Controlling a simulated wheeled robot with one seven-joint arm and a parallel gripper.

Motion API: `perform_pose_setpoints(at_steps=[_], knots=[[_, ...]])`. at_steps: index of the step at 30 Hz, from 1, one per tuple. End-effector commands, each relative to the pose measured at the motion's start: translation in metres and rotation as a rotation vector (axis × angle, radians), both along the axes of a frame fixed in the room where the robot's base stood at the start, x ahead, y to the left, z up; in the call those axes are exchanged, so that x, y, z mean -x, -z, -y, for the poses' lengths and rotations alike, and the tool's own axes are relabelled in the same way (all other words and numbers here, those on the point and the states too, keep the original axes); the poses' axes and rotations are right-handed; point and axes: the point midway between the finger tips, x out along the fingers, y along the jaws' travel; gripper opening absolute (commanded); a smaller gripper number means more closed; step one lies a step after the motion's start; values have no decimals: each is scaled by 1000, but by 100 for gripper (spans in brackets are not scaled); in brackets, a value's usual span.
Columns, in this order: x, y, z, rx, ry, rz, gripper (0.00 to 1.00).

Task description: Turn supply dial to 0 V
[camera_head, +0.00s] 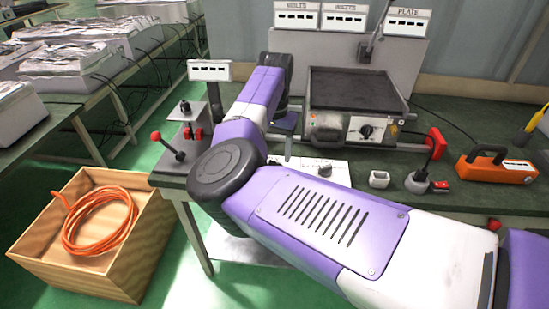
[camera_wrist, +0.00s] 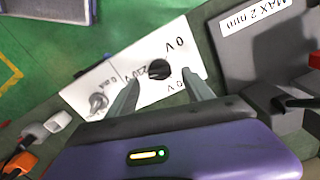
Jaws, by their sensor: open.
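The supply dial is a round black knob (camera_wrist: 158,69) on a white panel (camera_wrist: 192,60) in the wrist view. Marks reading "0 V" lie on two sides of it, and "230 V" is printed near its left side. Where its pointer stands is too small to tell. In the head view the knob (camera_head: 325,170) shows on the white panel (camera_head: 338,178), partly hidden behind my arm. My gripper (camera_wrist: 161,77) is open, its two fingers on either side of the dial in the wrist view. Whether they touch it I cannot tell.
A small metal switch (camera_wrist: 98,101) sits on the same panel. A hot plate (camera_head: 355,90) stands behind the panel in the head view. A red-knobbed lever (camera_head: 165,145) is left.

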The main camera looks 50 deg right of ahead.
Motion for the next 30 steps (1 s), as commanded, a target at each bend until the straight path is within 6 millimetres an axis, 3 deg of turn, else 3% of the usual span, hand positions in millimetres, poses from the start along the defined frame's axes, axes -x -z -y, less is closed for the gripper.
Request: perform_pose_setpoints(at_steps=[7,17,27,30], knots=[[0,28,0,0,0,0,60],[0,33,0,1,0,0,60],[0,32,0,2,0,1,0],[0,32,0,2,-2,1,0]])
